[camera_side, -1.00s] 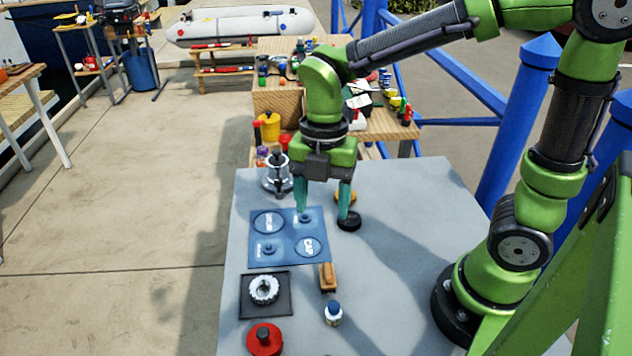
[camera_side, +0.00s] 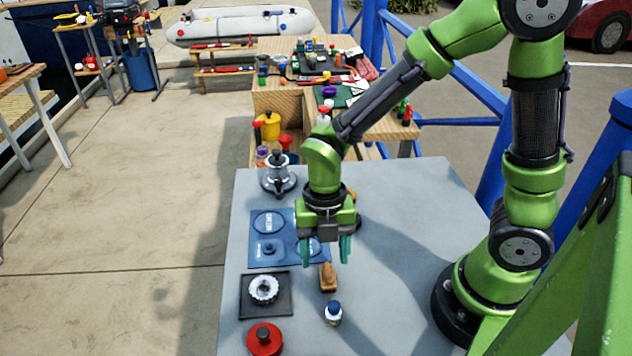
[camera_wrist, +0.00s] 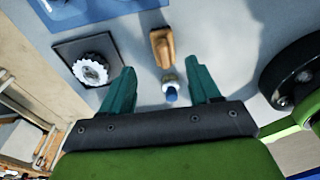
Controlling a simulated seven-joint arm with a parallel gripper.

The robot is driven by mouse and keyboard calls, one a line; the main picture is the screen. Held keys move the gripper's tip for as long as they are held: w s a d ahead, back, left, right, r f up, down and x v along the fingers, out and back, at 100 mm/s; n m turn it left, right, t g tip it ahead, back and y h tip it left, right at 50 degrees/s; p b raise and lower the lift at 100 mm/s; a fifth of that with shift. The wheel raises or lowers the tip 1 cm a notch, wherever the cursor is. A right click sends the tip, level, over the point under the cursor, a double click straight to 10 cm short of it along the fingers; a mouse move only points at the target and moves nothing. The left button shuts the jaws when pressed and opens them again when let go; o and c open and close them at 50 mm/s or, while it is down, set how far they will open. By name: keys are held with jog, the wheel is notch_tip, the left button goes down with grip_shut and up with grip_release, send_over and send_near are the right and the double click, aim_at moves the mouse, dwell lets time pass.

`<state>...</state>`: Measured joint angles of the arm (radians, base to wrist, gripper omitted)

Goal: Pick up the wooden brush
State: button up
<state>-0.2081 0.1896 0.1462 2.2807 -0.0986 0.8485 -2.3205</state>
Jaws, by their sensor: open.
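The wooden brush (camera_side: 328,278) lies on the grey table, right of the black square pad. It is a small tan block and nothing holds it. In the wrist view the brush (camera_wrist: 161,47) shows beyond the fingertips, roughly between their lines. My gripper (camera_side: 325,254) is open, with teal fingers pointing down, above the table and just behind the brush in the side view.
A blue-capped bottle (camera_side: 333,313) stands just in front of the brush. A silver toothed ring sits on a black pad (camera_side: 246,308), with a red round part (camera_side: 264,340) in front. A blue mat (camera_side: 258,258) lies behind, and a silver winch (camera_side: 277,178) stands further back.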

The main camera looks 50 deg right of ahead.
aim_at(328, 269)
jog(key=f, duration=0.4)
jog(key=shift+s+d+f, duration=0.1)
jog(key=shift+s+d, duration=0.05)
jog(key=shift+s, duration=0.2)
jog(key=shift+f, duration=0.6)
jog(key=c, duration=1.1)
jog(key=shift+r, duration=0.1)
jog(key=shift+c, duration=0.2)
notch_tip(328, 269, up, 10)
jog(key=shift+f, duration=0.1)
